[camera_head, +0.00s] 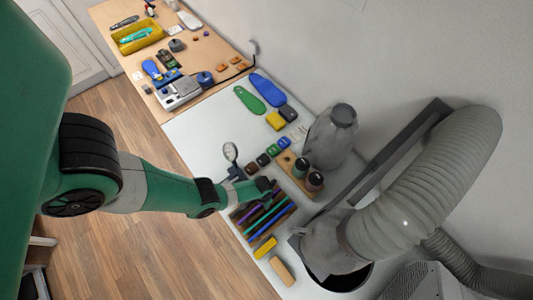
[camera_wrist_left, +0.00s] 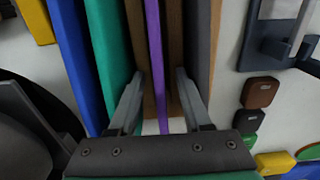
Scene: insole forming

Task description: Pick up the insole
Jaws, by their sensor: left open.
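A wooden rack (camera_head: 283,226) on the white table holds several thin coloured pieces on edge, purple, green and blue. They look like insoles or sheets seen edge-on. My left gripper (camera_head: 268,188) is over the far end of this rack. In the left wrist view, its open fingers (camera_wrist_left: 161,76) stand on either side of a purple piece (camera_wrist_left: 153,35), with no clear contact. Green (camera_wrist_left: 108,50) and blue (camera_wrist_left: 72,50) pieces lie to its left. A flat green insole (camera_head: 249,100) and a blue insole (camera_head: 267,90) lie farther back on the table. My right gripper is out of view.
Small coloured blocks (camera_head: 273,150) and a wooden holder with spools (camera_head: 298,175) are close by. A large grey hose (camera_head: 440,170) fills the right side. A yellow block (camera_head: 265,247) lies nearer.

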